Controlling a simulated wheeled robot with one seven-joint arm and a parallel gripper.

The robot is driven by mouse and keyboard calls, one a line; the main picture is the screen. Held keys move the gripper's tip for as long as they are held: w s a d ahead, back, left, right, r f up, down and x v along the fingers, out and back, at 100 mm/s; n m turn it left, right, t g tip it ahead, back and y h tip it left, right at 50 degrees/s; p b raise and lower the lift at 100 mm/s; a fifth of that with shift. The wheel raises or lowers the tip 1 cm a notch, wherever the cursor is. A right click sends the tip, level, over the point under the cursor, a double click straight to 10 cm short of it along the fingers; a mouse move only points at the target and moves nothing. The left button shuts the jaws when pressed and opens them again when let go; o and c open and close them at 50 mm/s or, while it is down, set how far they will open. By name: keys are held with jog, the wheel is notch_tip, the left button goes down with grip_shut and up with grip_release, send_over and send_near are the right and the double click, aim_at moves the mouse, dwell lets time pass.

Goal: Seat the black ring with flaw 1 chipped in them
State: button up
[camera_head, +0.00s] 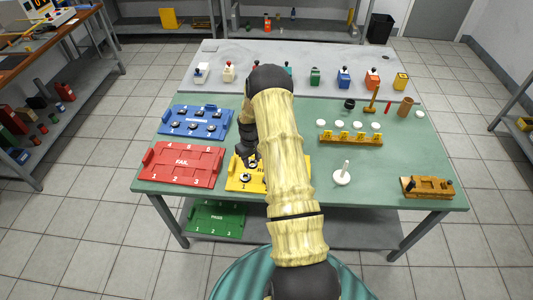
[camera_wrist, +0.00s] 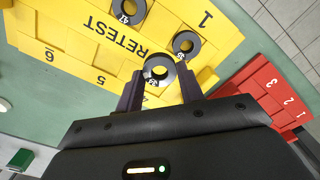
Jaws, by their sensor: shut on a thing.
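Two other black rings lie on that board: one (camera_wrist: 187,35) near the held ring and one (camera_wrist: 139,13) near the frame's top. In the head view my gripper (camera_head: 248,158) is over the yellow board (camera_head: 235,185), which my arm partly hides. No chip is clear on any ring.
The red FAIL board (camera_head: 205,163) is left of the yellow board. The blue board (camera_head: 185,118) with several rings stands behind it. A green PASS board (camera_head: 217,217) is on the lower shelf. A white peg stand (camera_head: 342,178) and a yellow rack (camera_head: 350,140) are at right.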

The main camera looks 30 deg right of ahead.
jog(key=shift+m, duration=0.3)
jog(key=s+a, duration=0.1)
jog(key=a, duration=0.3)
jog(key=s+a, duration=0.1)
jog(key=a, duration=0.3)
jog(key=s+a, duration=0.2)
jog(key=a, duration=0.2)
jog(key=shift+a+r, duration=0.25)
jog(key=shift+a, duration=0.1)
jog(key=s+a, duration=0.4)
jog(key=a, duration=0.2)
jog(key=shift+s+a+r+m, duration=0.15)
jog(key=shift+r+m, duration=0.15)
jog(key=shift+r, duration=0.05)
